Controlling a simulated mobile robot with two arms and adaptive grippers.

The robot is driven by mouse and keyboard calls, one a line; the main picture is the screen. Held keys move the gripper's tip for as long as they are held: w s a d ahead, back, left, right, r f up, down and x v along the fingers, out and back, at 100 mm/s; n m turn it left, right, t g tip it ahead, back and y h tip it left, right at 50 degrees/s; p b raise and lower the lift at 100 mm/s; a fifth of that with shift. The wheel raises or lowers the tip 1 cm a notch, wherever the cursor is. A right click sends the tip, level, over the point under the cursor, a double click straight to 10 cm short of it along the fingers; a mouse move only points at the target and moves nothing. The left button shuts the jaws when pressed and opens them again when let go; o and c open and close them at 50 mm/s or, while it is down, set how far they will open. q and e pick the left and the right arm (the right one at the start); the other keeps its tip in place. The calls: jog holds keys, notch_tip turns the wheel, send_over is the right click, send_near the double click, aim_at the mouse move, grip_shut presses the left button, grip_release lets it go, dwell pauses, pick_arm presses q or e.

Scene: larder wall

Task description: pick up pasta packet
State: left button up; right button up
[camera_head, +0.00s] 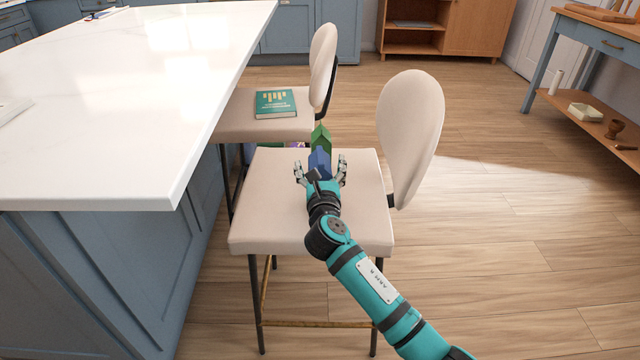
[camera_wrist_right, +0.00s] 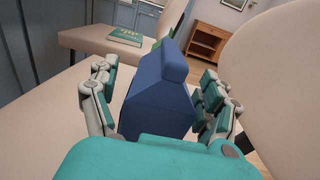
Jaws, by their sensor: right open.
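A blue block-shaped packet (camera_head: 319,161) stands on the cream seat of the nearer stool, and I take it for the pasta packet, though no label is readable. It also shows large in the right wrist view (camera_wrist_right: 160,100). My right gripper (camera_head: 320,163) is open, with one finger on each side of the blue packet. In the right wrist view a gap shows beside the packet at the right finger; contact on the left is unclear. A green item (camera_head: 321,137) is directly behind the blue packet and partly hidden by it. My left gripper is out of view.
The nearer stool's seat (camera_head: 265,215) is otherwise mostly bare, with its rounded backrest (camera_head: 411,130) close on the right. A green book (camera_head: 275,103) lies on the farther stool. The white counter (camera_head: 120,110) is on the left. Open floor lies to the right.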

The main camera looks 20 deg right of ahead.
jog(key=c, duration=1.6)
jog(key=shift+r, duration=0.1)
grip_shut()
